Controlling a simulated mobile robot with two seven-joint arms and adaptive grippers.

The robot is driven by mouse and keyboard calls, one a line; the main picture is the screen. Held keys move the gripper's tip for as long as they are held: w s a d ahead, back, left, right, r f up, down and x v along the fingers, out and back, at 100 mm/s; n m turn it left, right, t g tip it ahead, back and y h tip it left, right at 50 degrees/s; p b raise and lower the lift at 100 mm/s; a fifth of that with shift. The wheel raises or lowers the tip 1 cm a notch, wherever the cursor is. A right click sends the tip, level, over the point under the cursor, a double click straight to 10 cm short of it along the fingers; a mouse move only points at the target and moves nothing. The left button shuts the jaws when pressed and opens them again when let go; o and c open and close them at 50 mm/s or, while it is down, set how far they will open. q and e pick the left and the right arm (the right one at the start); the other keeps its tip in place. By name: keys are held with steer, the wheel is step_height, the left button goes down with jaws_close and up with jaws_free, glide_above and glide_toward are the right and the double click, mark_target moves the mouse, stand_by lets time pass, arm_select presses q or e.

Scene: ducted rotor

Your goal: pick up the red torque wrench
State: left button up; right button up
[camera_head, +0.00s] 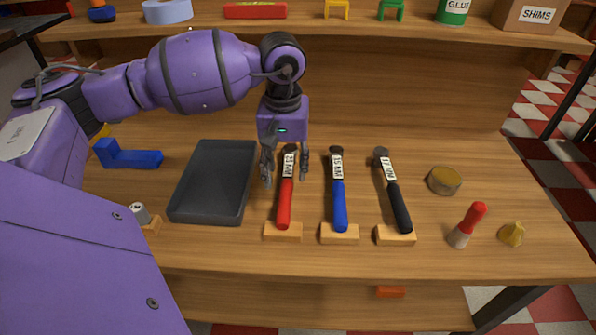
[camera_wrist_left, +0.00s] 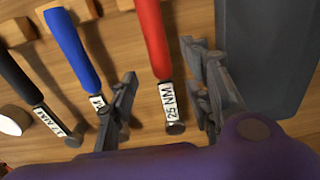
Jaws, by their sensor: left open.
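The red torque wrench (camera_head: 285,195) lies on the wooden bench with its handle end on a small wooden block (camera_head: 283,232). Its label reads 25 NM in the left wrist view (camera_wrist_left: 168,98). My left gripper (camera_head: 285,172) is open above the head end of the red wrench, with one finger on each side of it. In the left wrist view the fingers (camera_wrist_left: 165,90) flank the wrench's label and head, apart from them. Whether the fingertips are level with the shaft, I cannot tell. My right gripper is not in view.
A blue wrench (camera_head: 339,200) and a black wrench (camera_head: 397,200) lie to the right on their own blocks. A dark grey tray (camera_head: 180,207) is close on the left. A round tin (camera_head: 444,180), a red-handled tool (camera_head: 470,222) and a shelf (camera_head: 400,34) are also around.

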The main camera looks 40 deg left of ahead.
mark_target(286, 186)
arm_select(q)
steer(key=f, duration=0.2)
steer(key=shift+s+f, duration=0.35)
steer(key=f, duration=0.2)
steer(key=f+p, duration=0.1)
steer(key=shift+w+f, duration=0.3)
steer(key=shift+f, duration=0.5)
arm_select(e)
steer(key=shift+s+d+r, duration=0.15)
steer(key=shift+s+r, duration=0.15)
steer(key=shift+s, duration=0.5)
arm_select(q)
steer(key=shift+r, duration=0.1)
jaws_close()
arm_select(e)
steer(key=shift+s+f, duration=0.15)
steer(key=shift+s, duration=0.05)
